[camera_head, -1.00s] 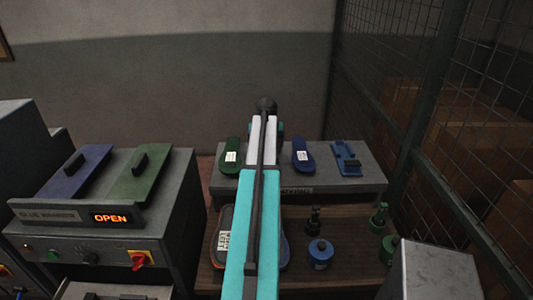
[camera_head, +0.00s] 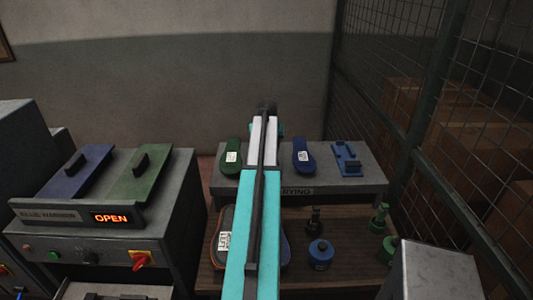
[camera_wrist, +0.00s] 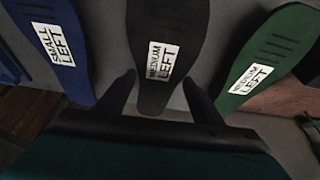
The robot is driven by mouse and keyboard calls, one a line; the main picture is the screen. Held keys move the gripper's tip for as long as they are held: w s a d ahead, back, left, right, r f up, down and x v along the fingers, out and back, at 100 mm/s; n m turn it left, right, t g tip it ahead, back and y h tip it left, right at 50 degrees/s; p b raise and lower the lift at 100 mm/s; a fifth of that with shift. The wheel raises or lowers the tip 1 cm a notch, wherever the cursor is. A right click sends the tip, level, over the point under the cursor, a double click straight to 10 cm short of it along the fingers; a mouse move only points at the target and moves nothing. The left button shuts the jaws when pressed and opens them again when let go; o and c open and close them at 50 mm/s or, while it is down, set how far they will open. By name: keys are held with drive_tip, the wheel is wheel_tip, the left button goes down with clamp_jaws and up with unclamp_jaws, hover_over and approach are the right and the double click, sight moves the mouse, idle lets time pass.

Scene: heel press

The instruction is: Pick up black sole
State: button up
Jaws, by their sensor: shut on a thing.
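The black sole (camera_wrist: 168,25) is in the middle of the wrist view, with a white MEDIUM LEFT label near its narrow end. My gripper (camera_wrist: 158,88) is shut on this narrow end, one finger on each side. I cannot tell whether the sole is clear of the surface below. In the head view my arm hides the black sole and the gripper. A blue sole (camera_wrist: 55,30) labelled SMALL LEFT lies to its left in the wrist view. A green sole (camera_wrist: 268,55) labelled MEDIUM LEFT lies to its right.
In the head view the green sole (camera_head: 231,160) and blue sole (camera_head: 303,158) lie on a grey drying shelf (camera_head: 350,188), with a blue fixture (camera_head: 345,158) at right. A lower wooden bench (camera_head: 345,255) holds shoes and bottles. A glue warmer (camera_head: 120,215) stands left, a wire cage right.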

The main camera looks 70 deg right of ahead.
drive_tip(key=shift+r, duration=0.1)
wheel_tip(320, 180, up, 10)
drive_tip(key=b, duration=0.4)
idle(0.5)
idle(0.5)
drive_tip(key=shift+s, duration=0.1)
